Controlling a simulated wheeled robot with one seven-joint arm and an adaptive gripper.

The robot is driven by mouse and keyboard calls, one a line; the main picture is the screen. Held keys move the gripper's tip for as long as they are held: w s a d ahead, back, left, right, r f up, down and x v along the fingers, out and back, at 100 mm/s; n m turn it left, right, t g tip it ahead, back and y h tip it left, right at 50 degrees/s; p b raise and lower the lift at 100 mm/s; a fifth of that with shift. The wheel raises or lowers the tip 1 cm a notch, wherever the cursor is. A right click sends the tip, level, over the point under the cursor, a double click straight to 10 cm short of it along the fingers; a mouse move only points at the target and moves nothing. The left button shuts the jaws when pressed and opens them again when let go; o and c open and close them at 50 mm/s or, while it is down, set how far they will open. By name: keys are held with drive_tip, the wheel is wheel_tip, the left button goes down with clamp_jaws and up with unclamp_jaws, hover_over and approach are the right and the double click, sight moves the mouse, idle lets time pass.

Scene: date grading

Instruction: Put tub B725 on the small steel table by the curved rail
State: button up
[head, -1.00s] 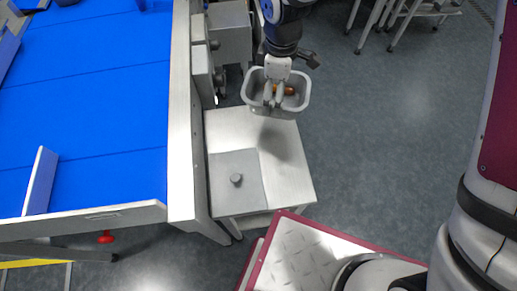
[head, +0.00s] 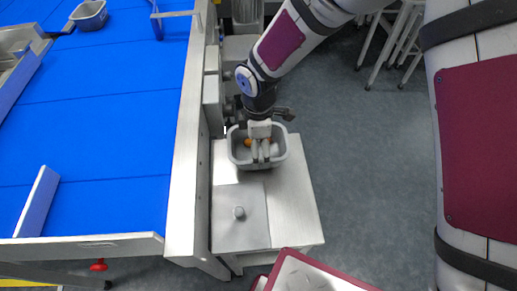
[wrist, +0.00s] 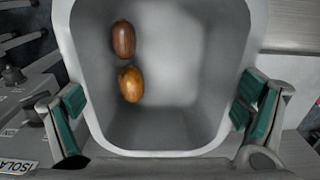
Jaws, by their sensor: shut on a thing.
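A grey tub (head: 237,158) is held by my gripper (head: 260,152) over the back part of the small steel table (head: 292,208). I cannot tell whether its base touches the top. In the wrist view, the tub (wrist: 165,152) sits between the two green-padded fingers of my gripper (wrist: 158,112). Two dates lie in it, a dark brown one (wrist: 124,40) and a lighter orange-brown one (wrist: 131,84). No label is readable on the tub, so B725 cannot be confirmed. No curved rail is clearly visible.
A flat grey plate with a knob (head: 239,212) takes up the table's front left. The table's right side is bare. A blue belt (head: 100,130) with a steel side frame (head: 185,170) runs along the left. Another grey tub (head: 90,15) stands on the belt. Stools (head: 395,40) stand at the back.

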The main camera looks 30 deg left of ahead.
drive_tip(key=shift+f, duration=1.15)
drive_tip(key=shift+f, duration=0.15)
drive_tip(key=o, duration=0.9)
drive_tip(key=shift+c, duration=0.2)
wheel_tip(320, 180, up, 12)
drive_tip(key=shift+r, duration=0.2)
drive_tip(key=shift+d, duration=0.1)
